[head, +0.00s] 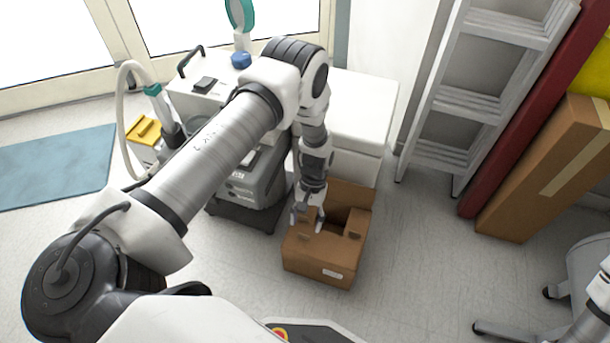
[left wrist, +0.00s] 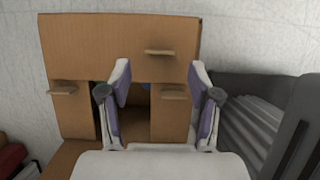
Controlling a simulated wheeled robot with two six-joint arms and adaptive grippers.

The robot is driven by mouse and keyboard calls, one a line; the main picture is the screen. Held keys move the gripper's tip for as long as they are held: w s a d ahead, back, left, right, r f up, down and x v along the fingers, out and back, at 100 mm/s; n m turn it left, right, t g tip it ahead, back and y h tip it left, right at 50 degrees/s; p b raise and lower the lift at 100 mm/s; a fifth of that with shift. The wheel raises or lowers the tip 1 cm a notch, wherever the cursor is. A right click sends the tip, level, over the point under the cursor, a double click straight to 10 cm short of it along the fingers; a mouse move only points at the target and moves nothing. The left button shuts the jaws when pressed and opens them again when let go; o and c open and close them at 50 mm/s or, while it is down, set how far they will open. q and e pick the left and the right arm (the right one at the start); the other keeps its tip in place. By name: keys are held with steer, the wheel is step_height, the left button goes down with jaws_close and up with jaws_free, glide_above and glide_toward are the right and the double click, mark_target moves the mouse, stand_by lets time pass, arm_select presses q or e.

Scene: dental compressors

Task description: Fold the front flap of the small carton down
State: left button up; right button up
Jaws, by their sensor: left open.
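The small brown carton (head: 318,266) stands on the floor at the middle of the head view, with a white label on its near face. Its back flap (head: 352,196) stands raised. A dark opening shows between the smaller side flaps. In the left wrist view a wide cardboard panel (left wrist: 95,45) with a small tab spans the carton's near side; I cannot tell its exact angle. My left gripper (head: 307,214) is over the carton's left part, open and empty. Its parted fingers (left wrist: 160,92) show in front of the opening in the left wrist view. My right gripper is out of view.
A grey machine (head: 252,188) stands close left of the carton, and a white cabinet (head: 355,115) behind it. A ladder (head: 455,105), a red panel (head: 530,115) and a tall carton (head: 545,175) lean at the right. The floor right of the small carton is clear.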

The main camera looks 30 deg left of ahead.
arm_select(q)
steer(key=d+v, duration=0.1)
steer(key=v, duration=0.7)
steer(key=shift+a+r, duration=0.3)
steer(key=shift+a, duration=0.2)
steer(key=shift+w, duration=0.1)
